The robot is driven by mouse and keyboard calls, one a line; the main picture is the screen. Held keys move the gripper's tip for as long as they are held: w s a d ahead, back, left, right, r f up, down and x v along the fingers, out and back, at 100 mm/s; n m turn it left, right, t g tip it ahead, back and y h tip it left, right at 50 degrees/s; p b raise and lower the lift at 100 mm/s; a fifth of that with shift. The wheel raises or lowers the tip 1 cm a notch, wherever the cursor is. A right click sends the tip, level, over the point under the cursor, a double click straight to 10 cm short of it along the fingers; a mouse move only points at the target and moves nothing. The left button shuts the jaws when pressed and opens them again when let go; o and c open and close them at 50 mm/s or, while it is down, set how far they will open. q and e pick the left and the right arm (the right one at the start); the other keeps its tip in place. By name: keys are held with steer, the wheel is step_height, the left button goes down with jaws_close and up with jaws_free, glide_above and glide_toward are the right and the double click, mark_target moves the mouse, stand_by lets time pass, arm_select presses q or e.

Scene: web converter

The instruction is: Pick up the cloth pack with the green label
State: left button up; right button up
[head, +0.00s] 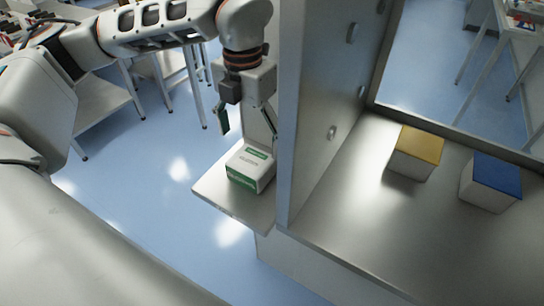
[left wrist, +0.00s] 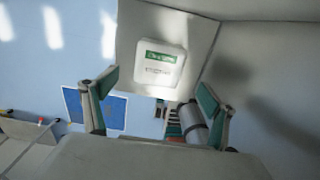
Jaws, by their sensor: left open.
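The cloth pack with the green label (head: 249,168) is a white box-shaped pack with green on its top edge and side. It sits on a small grey shelf (head: 213,194) beside a tall panel. My left gripper (head: 250,129) is open above the pack, with its fingers pointing down and nothing between them. In the left wrist view the pack (left wrist: 160,62) lies beyond the open fingertips of my left gripper (left wrist: 157,88), its green label facing the camera. My right gripper is in neither view.
The tall grey panel (head: 302,110) stands close to the right of the shelf. Behind it, a yellow-topped box (head: 417,152) and a blue-topped box (head: 490,181) sit on a metal surface (head: 370,235). Open blue floor (head: 140,180) lies left of the shelf.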

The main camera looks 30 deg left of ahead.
mark_target(251, 160)
arm_select(q)
steer(key=shift+w+d, duration=0.15)
steer(key=shift+w, duration=0.15)
steer(key=shift+f, duration=0.25)
steer(key=shift+s+f, duration=0.2)
steer(key=shift+f, duration=1.05)
steer(key=f, duration=0.4)
steer(key=shift+s+a+f, duration=0.15)
steer(key=shift+a, duration=0.15)
steer(key=shift+f, duration=0.25)
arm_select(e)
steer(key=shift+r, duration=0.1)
arm_select(q)
steer(key=shift+c, duration=0.2)
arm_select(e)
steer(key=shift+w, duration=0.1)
arm_select(q)
steer(key=c, duration=1.3)
steer(key=shift+c, duration=0.2)
